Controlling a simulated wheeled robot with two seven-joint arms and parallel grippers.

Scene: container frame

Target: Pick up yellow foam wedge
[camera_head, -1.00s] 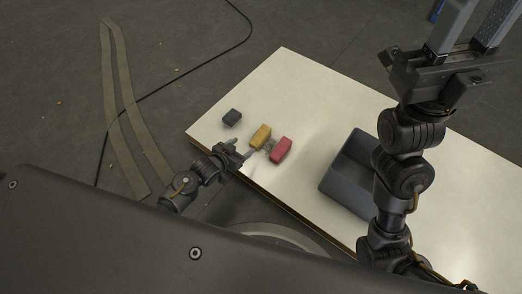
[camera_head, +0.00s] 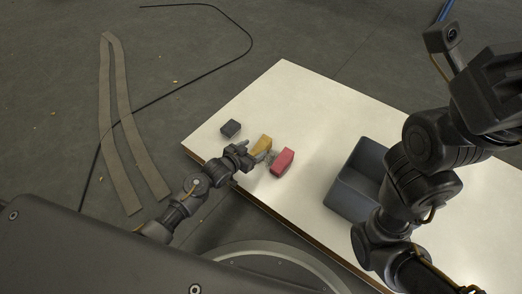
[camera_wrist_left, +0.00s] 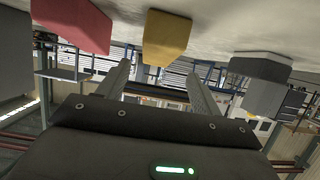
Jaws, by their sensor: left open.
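The yellow foam wedge (camera_head: 263,142) lies on the white table near its front left edge, between a dark block and a red block. In the left wrist view, which looks upside down, the yellow wedge (camera_wrist_left: 167,38) is ahead of the gap between my fingers. My left gripper (camera_head: 259,153) is open and empty, close to the wedge's near side in the head view. Its two fingers (camera_wrist_left: 158,70) are spread in the wrist view, and I cannot tell whether they touch the wedge. My right arm is at the right; its fingers are not visible.
The red block (camera_head: 283,161) lies close to the wedge's right and the dark block (camera_head: 231,128) lies to its left. A grey bin (camera_head: 345,192) stands farther right on the white table (camera_head: 300,95). The table behind the blocks is clear.

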